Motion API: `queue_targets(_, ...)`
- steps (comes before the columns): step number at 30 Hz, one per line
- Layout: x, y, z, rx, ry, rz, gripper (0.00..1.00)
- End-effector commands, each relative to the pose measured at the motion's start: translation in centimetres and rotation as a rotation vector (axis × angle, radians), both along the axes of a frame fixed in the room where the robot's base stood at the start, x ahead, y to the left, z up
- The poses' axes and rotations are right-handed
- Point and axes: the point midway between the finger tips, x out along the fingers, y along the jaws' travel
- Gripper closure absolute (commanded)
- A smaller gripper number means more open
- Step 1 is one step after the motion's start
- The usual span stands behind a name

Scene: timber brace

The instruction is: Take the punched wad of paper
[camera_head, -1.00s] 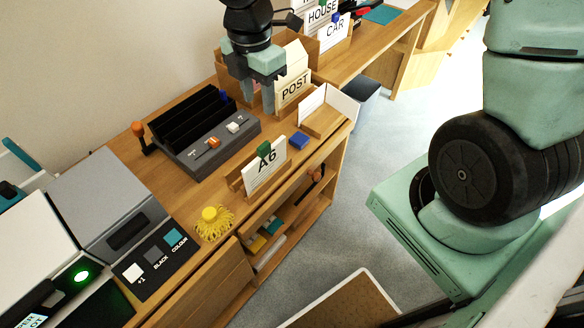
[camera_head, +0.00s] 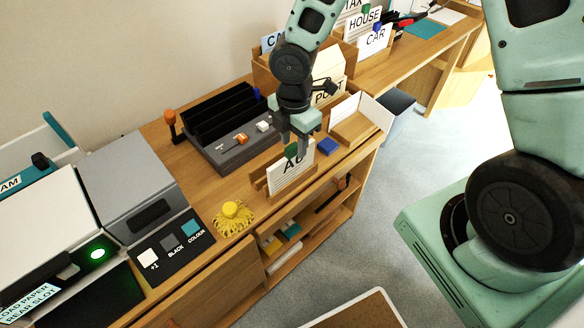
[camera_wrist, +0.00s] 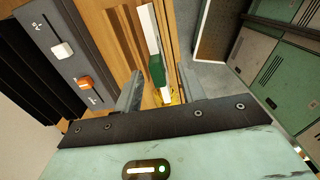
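A white wad or card marked A6 (camera_head: 279,179) stands upright in a wooden holder (camera_head: 260,183) near the table's front edge, with a green clip (camera_head: 291,150) on its top. My gripper (camera_head: 295,139) is just above it, pointing down. In the wrist view my gripper (camera_wrist: 160,88) is open, with one finger on each side of the green clip (camera_wrist: 156,68) and the white wad (camera_wrist: 149,28), seen edge-on. A gap shows beside the clip. I cannot see punched holes in the wad.
A grey device (camera_head: 238,152) with black slots, an orange slider and a white slider stands behind the holder. A blue block (camera_head: 327,146) and a wooden tray (camera_head: 352,130) are to the right. A yellow fringed thing (camera_head: 232,217) and a copier panel (camera_head: 172,246) are to the left.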

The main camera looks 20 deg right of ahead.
Motion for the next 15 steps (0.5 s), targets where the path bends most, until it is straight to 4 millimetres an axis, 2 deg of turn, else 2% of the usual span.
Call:
queue_targets(1, 0.0, 0.2, -1.0, -0.002, 0.005, 0.004, 0.6)
queue_targets(6, 0.2, 0.4, -3.4, -0.001, 0.004, 0.002, 0.6)
queue_targets(15, 0.2, 0.3, -4.1, 0.0, 0.001, 0.001, 0.6)
